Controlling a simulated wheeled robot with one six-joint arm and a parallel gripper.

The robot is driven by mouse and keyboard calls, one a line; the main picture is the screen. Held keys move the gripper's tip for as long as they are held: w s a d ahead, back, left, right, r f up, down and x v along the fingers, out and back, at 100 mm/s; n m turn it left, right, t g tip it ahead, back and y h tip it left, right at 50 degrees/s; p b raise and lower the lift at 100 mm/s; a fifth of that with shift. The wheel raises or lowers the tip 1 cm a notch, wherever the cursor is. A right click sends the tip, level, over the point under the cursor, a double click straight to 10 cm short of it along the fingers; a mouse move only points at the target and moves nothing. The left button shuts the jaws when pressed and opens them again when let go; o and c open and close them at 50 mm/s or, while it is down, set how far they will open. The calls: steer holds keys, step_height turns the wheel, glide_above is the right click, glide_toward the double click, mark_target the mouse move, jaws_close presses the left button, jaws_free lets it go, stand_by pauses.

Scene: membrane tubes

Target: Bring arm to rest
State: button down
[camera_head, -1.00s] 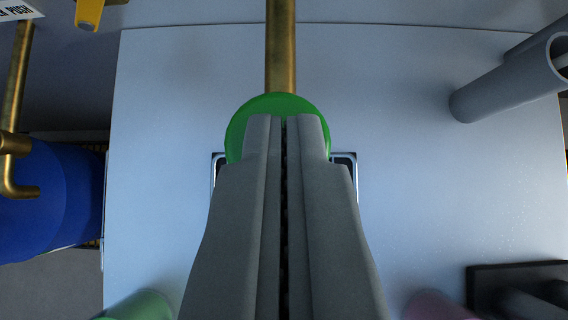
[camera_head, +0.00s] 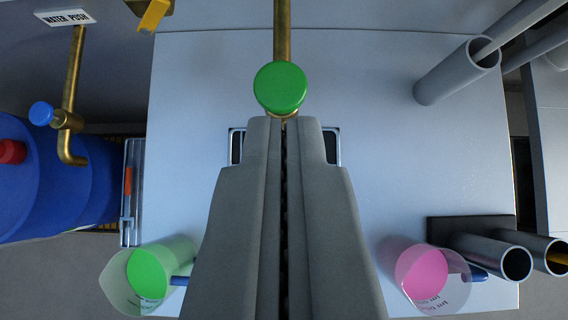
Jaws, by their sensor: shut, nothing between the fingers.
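My gripper (camera_head: 284,122) reaches up the middle of the view with its two grey fingers pressed together and nothing between them. Just past its fingertips is a round green knob (camera_head: 280,88) on a brass pipe (camera_head: 282,30). A gap now shows between most of the knob and the fingers, though the fingertips sit close to its lower edge in the picture. The fingers hide part of a dark, metal-rimmed opening (camera_head: 236,146) in the pale table.
A clear beaker with green liquid (camera_head: 148,274) stands left, one with pink liquid (camera_head: 422,274) right. Grey tubes (camera_head: 458,70) are at upper right, more tubes in a dark holder (camera_head: 470,224) at lower right. A blue barrel (camera_head: 25,200) and brass tap (camera_head: 72,122) are left.

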steer(key=shift+s+r, duration=0.5)
steer(key=shift+r, duration=0.05)
steer(key=s+f+t, duration=0.2)
steer(key=s+f, duration=0.2)
steer(key=s, duration=0.5)
steer(key=s+f+t, duration=0.3)
steer(key=s+f, duration=0.1)
steer(key=s, duration=0.6)
steer(key=s+f+t, duration=0.3)
steer(key=s+f, duration=0.2)
steer(key=s, duration=0.5)
steer(key=shift+a+f, duration=0.1)
stand_by(1.3)
